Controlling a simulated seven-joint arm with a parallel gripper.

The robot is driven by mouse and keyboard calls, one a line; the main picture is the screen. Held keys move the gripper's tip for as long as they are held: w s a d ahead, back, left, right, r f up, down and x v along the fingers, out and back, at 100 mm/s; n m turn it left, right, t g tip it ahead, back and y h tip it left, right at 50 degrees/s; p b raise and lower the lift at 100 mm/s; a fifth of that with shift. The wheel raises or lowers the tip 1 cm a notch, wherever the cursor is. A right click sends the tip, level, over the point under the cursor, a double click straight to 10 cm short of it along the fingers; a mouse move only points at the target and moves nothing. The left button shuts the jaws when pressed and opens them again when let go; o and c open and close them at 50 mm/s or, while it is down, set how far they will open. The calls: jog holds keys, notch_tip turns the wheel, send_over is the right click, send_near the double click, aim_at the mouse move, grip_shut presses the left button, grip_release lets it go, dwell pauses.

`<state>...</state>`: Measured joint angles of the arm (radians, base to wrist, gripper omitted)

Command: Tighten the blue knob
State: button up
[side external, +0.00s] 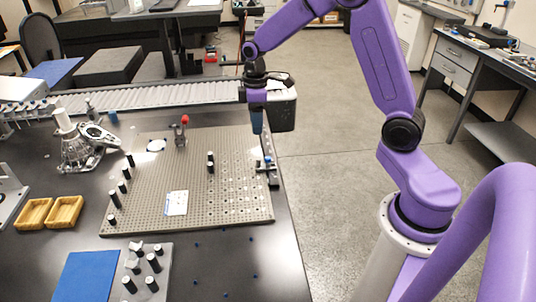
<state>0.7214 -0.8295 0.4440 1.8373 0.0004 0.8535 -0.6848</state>
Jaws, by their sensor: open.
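A small blue knob (267,160) sits on a dark fixture at the right edge of the grey perforated plate (230,207). My gripper (257,131) hangs pointing down above the plate's far right corner, a little above and to the left of the knob in the picture. It is open, and nothing shows between its fingers. The fingers are seen edge-on, so the gap between them is hard to make out. The gripper looks apart from the knob.
Black posts (211,162) and a red-topped clamp (183,130) stand on the plate. A white label (176,203) lies on it. Two yellow trays (66,212), a blue mat (87,276) and a block of black posts (148,266) are left and front. The dark table's front right is mostly clear.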

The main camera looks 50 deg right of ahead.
jog(key=m, duration=0.1)
send_over(268, 157)
notch_tip(268, 157, down, 4)
notch_tip(268, 157, down, 18)
jog(key=shift+a+r, duration=0.1)
grip_shut()
